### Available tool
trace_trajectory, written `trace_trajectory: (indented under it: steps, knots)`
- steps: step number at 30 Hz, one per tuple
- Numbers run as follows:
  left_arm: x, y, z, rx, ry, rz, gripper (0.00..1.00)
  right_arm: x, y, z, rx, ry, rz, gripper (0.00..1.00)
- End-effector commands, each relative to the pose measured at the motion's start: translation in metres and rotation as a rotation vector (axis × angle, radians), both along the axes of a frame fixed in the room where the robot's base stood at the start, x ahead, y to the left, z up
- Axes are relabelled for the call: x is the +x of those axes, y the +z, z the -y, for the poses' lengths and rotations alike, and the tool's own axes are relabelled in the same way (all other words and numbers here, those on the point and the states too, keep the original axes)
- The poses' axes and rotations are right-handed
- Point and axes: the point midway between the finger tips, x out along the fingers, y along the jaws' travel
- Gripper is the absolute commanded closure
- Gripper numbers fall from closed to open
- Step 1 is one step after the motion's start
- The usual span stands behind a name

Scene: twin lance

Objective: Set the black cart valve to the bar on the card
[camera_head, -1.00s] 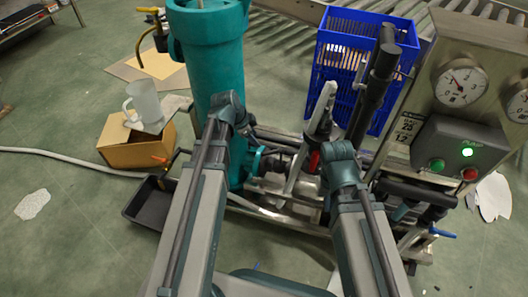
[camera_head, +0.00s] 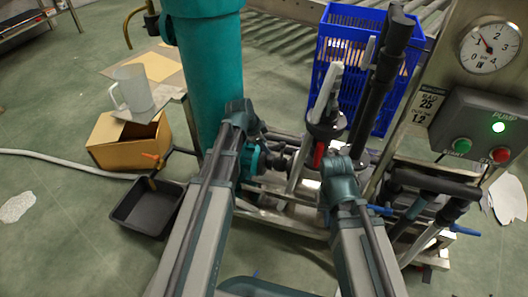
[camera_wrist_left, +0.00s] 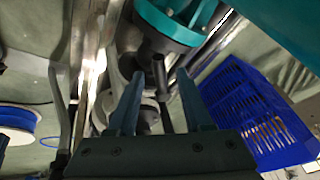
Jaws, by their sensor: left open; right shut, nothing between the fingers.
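My left gripper (camera_wrist_left: 160,74) is open in the left wrist view. A black handle (camera_wrist_left: 159,68) shows between its fingertips; it may be the black cart valve, and I cannot tell whether the fingers touch it. In the head view this gripper is hidden behind my left arm. The card (camera_head: 426,104) on the panel shows 25 and 1.2. The gauge (camera_head: 490,46) needle points up-left, near 1.
A teal column (camera_head: 205,70) stands at centre left, a blue crate (camera_head: 375,50) behind the cart. The control box (camera_head: 480,125) has green and red buttons and a lit green lamp. A cardboard box (camera_head: 130,150) and black tray (camera_head: 145,215) lie left.

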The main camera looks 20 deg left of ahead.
Motion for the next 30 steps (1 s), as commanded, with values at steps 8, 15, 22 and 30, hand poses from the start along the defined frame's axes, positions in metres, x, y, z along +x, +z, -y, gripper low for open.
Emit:
trace_trajectory:
  steps: [8, 15, 22, 30]
  knots:
    - [0.0036, -0.0087, 0.0023, 0.0, 0.0, 0.0, 0.49, 0.0, -0.0088, 0.0, 0.0, -0.002, 0.0, 1.0]
    - [0.0034, -0.0084, 0.0024, 0.0, 0.0, 0.0, 0.69, 0.0001, -0.0085, 0.0001, 0.0, -0.002, 0.0, 1.0]
    - [0.0034, -0.0085, 0.0024, 0.0, 0.0, 0.0, 1.0, 0.0001, -0.0085, 0.0001, 0.0, -0.002, 0.0, 1.0]
    - [0.0034, -0.0085, 0.0024, 0.0, 0.0, -0.001, 1.0, 0.0001, -0.0085, 0.0001, 0.0, -0.002, 0.0, 1.0]
